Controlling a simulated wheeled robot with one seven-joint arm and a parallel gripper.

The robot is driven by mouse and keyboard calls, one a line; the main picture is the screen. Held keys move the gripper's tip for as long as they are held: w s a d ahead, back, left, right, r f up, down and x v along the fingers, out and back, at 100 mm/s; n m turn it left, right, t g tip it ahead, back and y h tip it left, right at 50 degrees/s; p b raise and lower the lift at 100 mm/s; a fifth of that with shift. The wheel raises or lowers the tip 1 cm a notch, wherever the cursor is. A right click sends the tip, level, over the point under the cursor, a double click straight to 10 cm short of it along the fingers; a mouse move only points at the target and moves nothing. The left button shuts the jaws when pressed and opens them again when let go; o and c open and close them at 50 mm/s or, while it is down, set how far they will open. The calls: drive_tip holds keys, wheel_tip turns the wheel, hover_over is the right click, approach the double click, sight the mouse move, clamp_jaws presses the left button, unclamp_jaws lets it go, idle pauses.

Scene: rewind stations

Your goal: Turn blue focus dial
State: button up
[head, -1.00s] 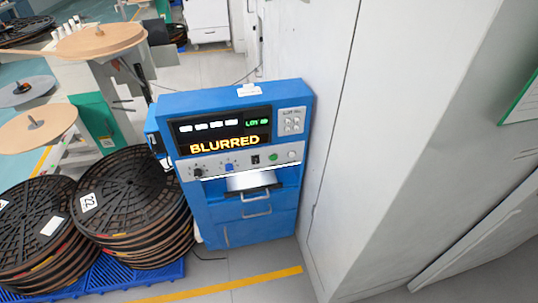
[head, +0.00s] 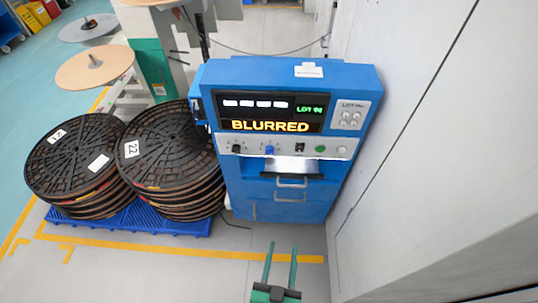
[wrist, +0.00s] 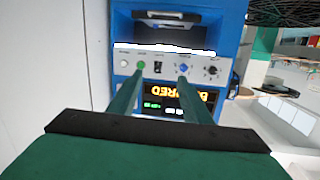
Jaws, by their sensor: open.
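The blue machine (head: 300,210) stands against the wall, its display (head: 270,126) reading "BLURRED" and "LOT 08". The blue focus dial (head: 269,150) is on the grey control strip, between a black dial (head: 236,149) and a black switch (head: 295,149). In the wrist view the machine is upside down, and the blue dial (wrist: 183,68) lies just beyond one fingertip in the picture. My gripper (head: 283,244) is open and empty, in front of and below the machine in the head view. It also shows in the wrist view (wrist: 159,80). It appears apart from the dial.
Stacks of black reels (head: 75,160) stand on a blue pallet (head: 130,222) left of the machine. A grey wall or cabinet (head: 420,190) is close on the right. Yellow-lined floor (head: 180,262) in front is clear. A green button (head: 321,149) sits right of the switch.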

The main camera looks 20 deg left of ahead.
drive_tip(key=w+a+y, duration=0.1)
drive_tip(key=w+a, duration=0.4)
drive_tip(key=w, duration=0.5)
drive_tip(key=t+y, duration=0.1)
drive_tip(key=y, duration=0.1)
approach(270, 151)
drive_tip(key=x, duration=0.8)
drive_tip(key=shift+f+n, duration=0.4)
drive_tip(key=shift+w+a, duration=0.1)
drive_tip(key=shift+c, duration=0.7)
drive_tip(key=c, duration=0.9)
